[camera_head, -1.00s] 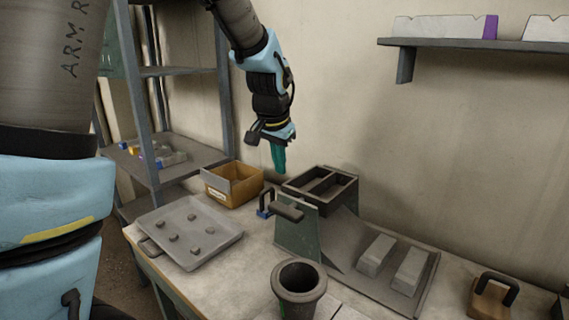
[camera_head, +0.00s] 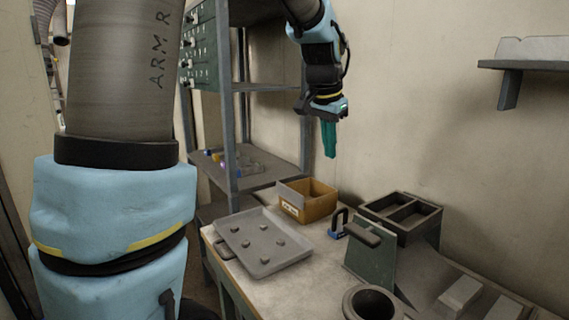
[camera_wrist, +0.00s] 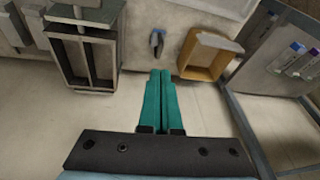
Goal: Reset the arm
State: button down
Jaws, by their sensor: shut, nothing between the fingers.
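My gripper (camera_head: 329,138) hangs from the arm above the back of the workbench, its green fingers pointing down and closed together. In the wrist view the two green fingers (camera_wrist: 160,100) lie side by side with nothing between them. The fingers are in the air, apart from the bench and everything on it. Below them in the head view are a cardboard box (camera_head: 318,206) and a blue and dark padlock-shaped object (camera_head: 338,225).
A grey tray (camera_head: 235,244) with several small lumps lies on the bench. A dark two-compartment bin (camera_head: 428,228), a round dark pot (camera_head: 372,303) and pale blocks (camera_head: 458,297) stand to the right. Shelving (camera_head: 270,175) rises behind left; a wall shelf (camera_head: 520,66) is upper right.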

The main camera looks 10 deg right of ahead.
jog(key=s+a+f+n+y, duration=0.1)
jog(key=s+a+f+n, duration=0.3)
jog(key=a, duration=0.8)
jog(key=s+a+f+n+g+y, duration=0.1)
jog(key=s+a+f+n, duration=0.4)
jog(key=a+f, duration=0.6)
jog(key=s+f, duration=0.1)
jog(key=s, duration=0.1)
jog(key=shift+s+a+g, duration=0.3)
jog(key=shift+s+a, duration=0.05)
